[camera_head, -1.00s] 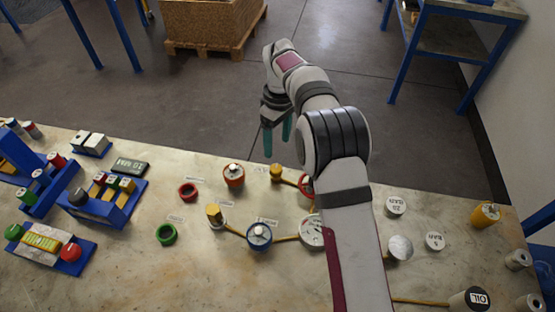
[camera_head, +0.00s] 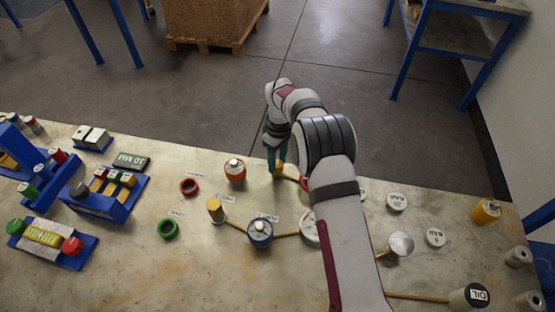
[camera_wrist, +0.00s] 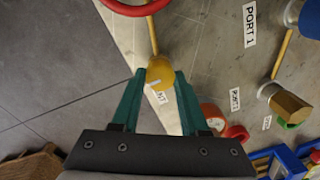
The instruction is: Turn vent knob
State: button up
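The vent knob is a small yellow knob (camera_head: 278,172) near the back edge of the table, on a thin yellow pipe. In the wrist view the knob (camera_wrist: 160,71) sits at the fingertips, beside a label partly hidden that reads "NT". My gripper (camera_head: 276,158) points down over the knob. In the wrist view the green fingers of my gripper (camera_wrist: 160,76) stand on either side of the knob, parted. The gaps beside it look narrow, and I cannot tell whether either finger touches it.
An orange-red vessel (camera_head: 235,171) stands left of the knob, and a red ring (camera_head: 189,187) lies further left. A red ring by the pipe (camera_wrist: 137,6) is close, partly behind my arm in the head view. A blue vessel (camera_head: 260,233) and yellow-topped valve (camera_head: 215,210) stand nearer.

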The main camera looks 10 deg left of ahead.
grip_shut()
jog(key=shift+m, duration=0.4)
jog(key=m, duration=0.6)
jog(key=shift+m, duration=0.4)
jog(key=m, duration=0.5)
jog(key=shift+t, duration=0.3)
jog(key=m, duration=0.5)
jog(key=shift+s, duration=0.1)
jog(key=shift+m, duration=0.3)
